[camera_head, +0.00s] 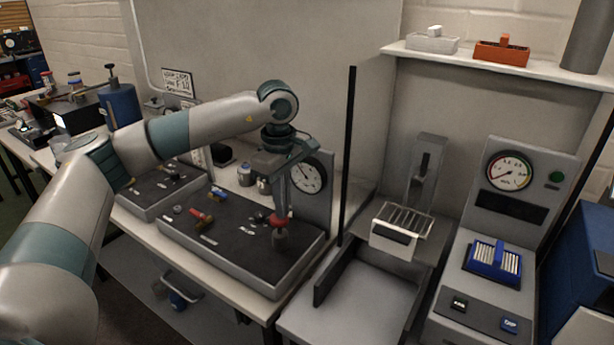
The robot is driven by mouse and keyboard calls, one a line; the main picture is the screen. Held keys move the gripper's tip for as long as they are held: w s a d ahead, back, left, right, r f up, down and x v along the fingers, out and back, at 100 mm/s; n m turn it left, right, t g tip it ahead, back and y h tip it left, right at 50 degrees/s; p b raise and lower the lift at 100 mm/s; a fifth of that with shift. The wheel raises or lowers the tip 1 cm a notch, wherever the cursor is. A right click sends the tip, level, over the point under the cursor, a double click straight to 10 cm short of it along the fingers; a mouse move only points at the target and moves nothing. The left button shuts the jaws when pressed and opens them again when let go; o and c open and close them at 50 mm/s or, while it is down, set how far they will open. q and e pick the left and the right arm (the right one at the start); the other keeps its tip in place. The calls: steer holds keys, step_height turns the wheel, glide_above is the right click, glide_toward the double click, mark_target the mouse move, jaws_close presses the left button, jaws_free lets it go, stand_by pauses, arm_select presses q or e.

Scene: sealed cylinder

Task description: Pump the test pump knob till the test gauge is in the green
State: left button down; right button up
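My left gripper (280,222) points down over the right part of a dark-topped bench panel (190,233). A small red part shows at its fingertips, with a dull brownish piece just below. I cannot tell whether these are the pump knob or whether the fingers are closed on it. A round white gauge (309,177) stands upright just behind the gripper, partly covered by it. Its needle and any green band are too small to read. A red-handled valve (201,217) lies left of the gripper on the panel. My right gripper is not in view.
A second gauge (510,171) with a coloured band stands on a grey console at the right, above a blue rack (493,262). A thin black post (347,155) rises right of the gripper. A blue cylinder (121,104) stands at the left.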

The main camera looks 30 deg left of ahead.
arm_select(q)
steer(key=shift+r+p, duration=0.5)
steer(key=shift+r, duration=0.55)
